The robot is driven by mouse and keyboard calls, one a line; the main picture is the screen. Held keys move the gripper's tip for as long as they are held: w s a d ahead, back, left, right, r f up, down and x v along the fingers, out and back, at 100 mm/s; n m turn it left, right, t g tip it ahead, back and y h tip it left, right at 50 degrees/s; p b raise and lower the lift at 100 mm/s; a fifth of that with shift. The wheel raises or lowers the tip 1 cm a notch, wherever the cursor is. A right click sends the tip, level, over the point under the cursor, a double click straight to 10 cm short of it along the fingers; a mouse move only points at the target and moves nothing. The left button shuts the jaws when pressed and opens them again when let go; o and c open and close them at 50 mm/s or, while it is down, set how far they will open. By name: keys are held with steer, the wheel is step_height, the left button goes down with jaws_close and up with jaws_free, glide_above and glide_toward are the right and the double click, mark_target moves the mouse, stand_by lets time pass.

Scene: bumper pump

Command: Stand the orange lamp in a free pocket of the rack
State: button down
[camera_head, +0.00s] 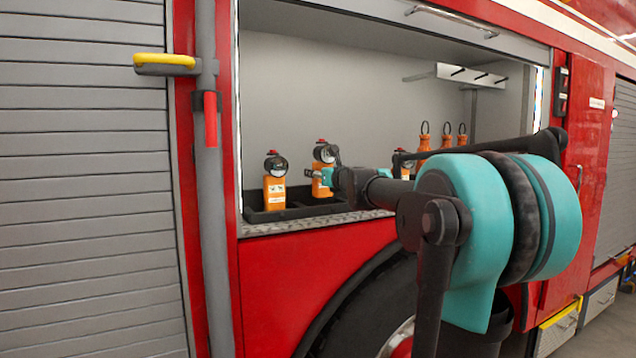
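An orange lamp (274,192) with a black head and red top stands upright at the left end of the black rack (290,213). A second orange lamp (321,189) is upright just right of it, over or in the rack. My gripper (314,174) reaches in from the right and overlaps this second lamp. I cannot tell whether its fingers are open or shut on the lamp. A third orange lamp (403,171) stands further right, partly hidden by my arm. The rack's right part is hidden behind my arm, and bare rack shows between the two left lamps.
Several orange items with black loops (447,136) stand at the compartment's right, partly behind my arm. A bracket with hooks (470,75) is on the back wall. The compartment's metal sill (310,224) runs along the front. A grey pipe (209,200) stands left of the opening.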

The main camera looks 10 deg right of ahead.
mark_target(318, 181)
steer(key=shift+f, duration=1.4)
steer(key=c, duration=0.7)
jaws_free()
steer(key=shift+f, duration=0.15)
steer(key=shift+c, duration=0.2)
steer(key=v, duration=1.2)
